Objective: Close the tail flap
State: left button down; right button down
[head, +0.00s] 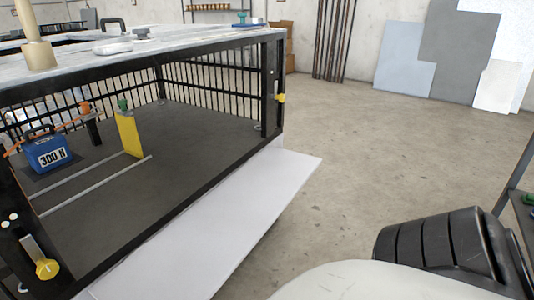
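The tail flap (215,233) is a plain white panel along the lower front edge of a black-framed cage (150,222). It hangs outward and down from that edge, so the front of the cage is open. A yellow-knobbed latch (281,98) is on the right front post, and another latch (46,268) is on the left front post. Neither of my grippers shows in the head view. A black ribbed part and a pale rounded part at the bottom right look like my own body.
Inside the cage are a blue box (48,153) marked 300 N, a yellow block (128,133) and two pale rails. Small items lie on the cage top (190,40). Open concrete floor (370,150) lies to the right. A dark rack (518,200) stands at the right edge.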

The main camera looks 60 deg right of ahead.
aim_at(192, 257)
jog(key=u, duration=0.1)
jog(key=k, duration=0.35)
jog(key=z, duration=0.95)
jog(key=i, duration=0.45)
jog(key=u, duration=0.05)
